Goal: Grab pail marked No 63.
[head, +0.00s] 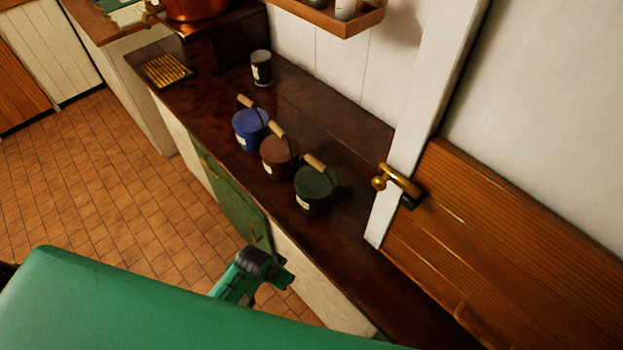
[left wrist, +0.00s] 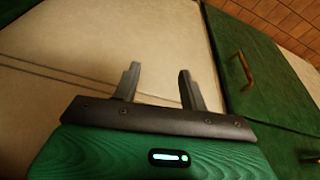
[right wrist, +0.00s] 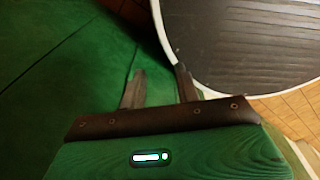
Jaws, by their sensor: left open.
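Three lidded pails with wooden grips stand in a row on the dark counter in the head view: a blue one (head: 250,131), a brown one (head: 276,160) and a dark green one (head: 314,192). Each has a small pale label on its front, too small to read. My left gripper (left wrist: 157,72) is open and empty, in front of a cream panel beside a green cabinet door. In the head view an arm end, which seems to be my left, shows below and left of the green pail, apart from it. My right gripper (right wrist: 159,72) is open and empty, out of the head view.
A dark cup with a pale band (head: 261,68) and a yellow slatted item (head: 166,71) stand further back on the counter (head: 345,235). A copper pot (head: 197,8) is at the top. A brass latch (head: 398,184) juts out right of the green pail. A wooden shelf (head: 335,22) hangs above.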

